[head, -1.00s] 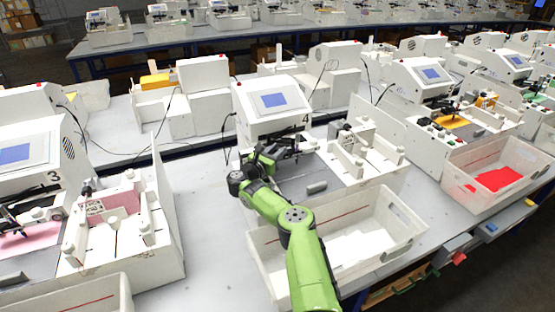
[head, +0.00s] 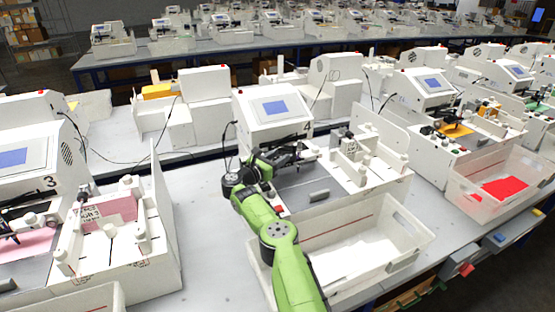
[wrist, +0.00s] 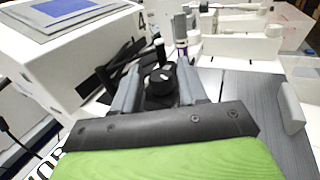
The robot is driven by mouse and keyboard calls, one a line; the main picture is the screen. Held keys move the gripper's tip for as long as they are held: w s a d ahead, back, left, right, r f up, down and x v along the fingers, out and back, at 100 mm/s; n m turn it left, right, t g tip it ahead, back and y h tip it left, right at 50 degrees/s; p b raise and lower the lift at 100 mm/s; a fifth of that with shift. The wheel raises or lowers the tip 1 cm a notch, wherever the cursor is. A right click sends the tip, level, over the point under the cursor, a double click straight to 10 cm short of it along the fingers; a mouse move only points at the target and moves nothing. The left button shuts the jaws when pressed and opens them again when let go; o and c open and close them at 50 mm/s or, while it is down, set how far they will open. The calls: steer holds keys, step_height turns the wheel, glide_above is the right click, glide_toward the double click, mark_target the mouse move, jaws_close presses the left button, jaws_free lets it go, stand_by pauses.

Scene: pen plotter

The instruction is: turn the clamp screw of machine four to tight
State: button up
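Machine four (head: 262,132) is a white plotter with a blue screen and a "4" on its front, in the middle of the head view. A round black knob (wrist: 161,80) with a pale mark on top, apparently the clamp screw, shows in the wrist view; my arm hides it in the head view. My gripper (head: 292,156) is at the plotter's front, over the left of its dark bed. In the wrist view, the gripper's two grey fingers (wrist: 159,88) stand either side of the knob, with narrow gaps visible. Contact cannot be told.
A pen holder with a white and purple pen (wrist: 181,40) stands just beyond the knob. A grey block (head: 319,195) lies on the bed's front edge. A white bin (head: 405,232) stands in front of machine four.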

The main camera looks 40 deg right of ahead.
steer(key=shift+o, duration=0.8)
steer(key=s+a+p, duration=0.2)
steer(key=a+p, duration=0.2)
steer(key=a, duration=1.1)
steer(key=shift+s+a+p, duration=0.2)
steer(key=shift+a+p, duration=0.1)
steer(key=shift+p, duration=0.1)
steer(key=shift+f, duration=0.1)
